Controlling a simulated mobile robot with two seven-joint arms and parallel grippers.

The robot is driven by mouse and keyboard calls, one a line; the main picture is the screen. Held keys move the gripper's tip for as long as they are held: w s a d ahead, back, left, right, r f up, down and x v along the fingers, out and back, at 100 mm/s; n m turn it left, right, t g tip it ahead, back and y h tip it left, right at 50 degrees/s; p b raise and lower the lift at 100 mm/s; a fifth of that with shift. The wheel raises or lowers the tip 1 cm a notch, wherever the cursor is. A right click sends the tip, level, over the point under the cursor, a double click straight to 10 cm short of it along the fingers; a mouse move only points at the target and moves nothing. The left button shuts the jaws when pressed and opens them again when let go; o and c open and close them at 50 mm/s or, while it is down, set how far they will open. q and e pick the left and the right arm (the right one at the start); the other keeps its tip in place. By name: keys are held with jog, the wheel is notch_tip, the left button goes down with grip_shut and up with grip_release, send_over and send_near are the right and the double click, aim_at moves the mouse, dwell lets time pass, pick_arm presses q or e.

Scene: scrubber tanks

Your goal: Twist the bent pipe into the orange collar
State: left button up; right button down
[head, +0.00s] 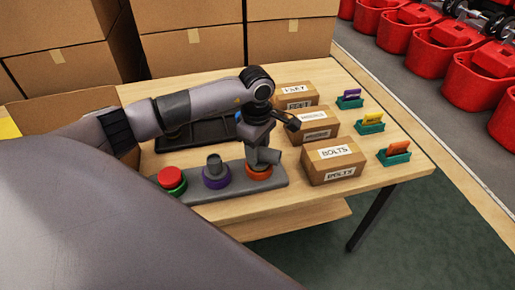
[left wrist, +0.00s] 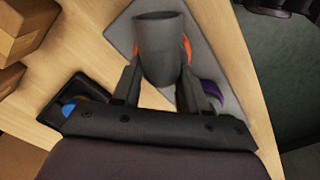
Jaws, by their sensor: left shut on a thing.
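The grey bent pipe (head: 266,157) stands over the orange collar (head: 259,173) at the right end of a grey base plate (head: 275,185). Its lower end meets the collar in the head view; how deep it sits I cannot tell. My left gripper (head: 257,141) comes down from above and is shut on the pipe. In the left wrist view the pipe (left wrist: 160,48) lies between the two fingers (left wrist: 159,80), its open end towards the top. It covers most of the orange collar (left wrist: 188,47) there. My right gripper is not in view.
The plate also bears a purple collar (head: 216,181) with a grey pipe and a red cap on a green collar (head: 171,184). A black tray (head: 200,132) lies behind. Labelled boxes (head: 335,160) and green holders (head: 394,158) stand to the right. The table's front right is clear.

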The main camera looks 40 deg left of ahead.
pick_arm(q)
jog(key=shift+f, duration=0.1)
dwell(0.5)
jog(key=shift+f+m+b, duration=0.1)
jog(key=shift+m+b, duration=0.3)
jog(key=shift+b, duration=0.1)
jog(key=shift+w+m, duration=0.1)
jog(key=shift+m, duration=0.2)
jog(key=shift+m+b, duration=0.4)
jog(key=shift+m, duration=0.4)
